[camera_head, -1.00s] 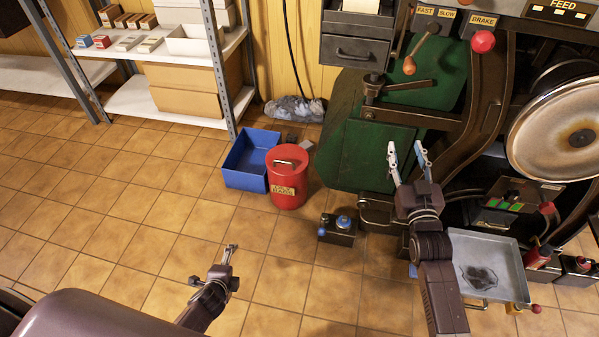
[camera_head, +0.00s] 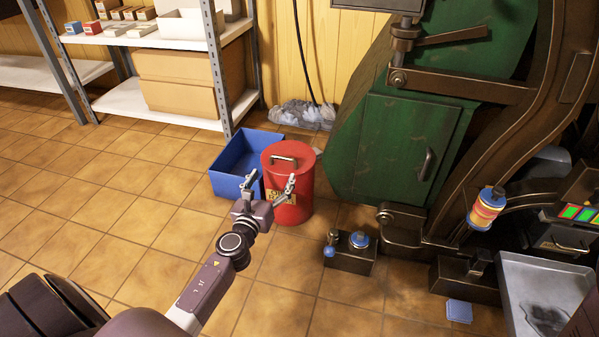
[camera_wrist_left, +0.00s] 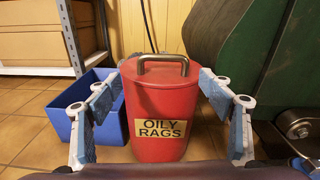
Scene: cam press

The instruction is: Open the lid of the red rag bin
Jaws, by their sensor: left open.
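The red rag bin (camera_head: 306,209) stands on the tiled floor beside a blue crate. Its lid (camera_head: 289,156) is shut and has a dark arched handle (camera_head: 285,160) on top. In the left wrist view the bin (camera_wrist_left: 158,96) is upright and centred, with an "OILY RAGS" label (camera_wrist_left: 161,128). My left gripper (camera_head: 269,186) is open and empty in front of the bin. In the left wrist view its spread fingers frame the bin on either side, and the handle (camera_wrist_left: 163,61) lies beyond them. My right gripper is not in view.
The blue crate (camera_head: 228,179) is left of the bin. A green machine (camera_head: 408,150) stands close on the right. A small dark box with blue-topped parts (camera_head: 349,258) sits on the floor in front. Open tiles lie to the left, below the shelf rack (camera_head: 160,110).

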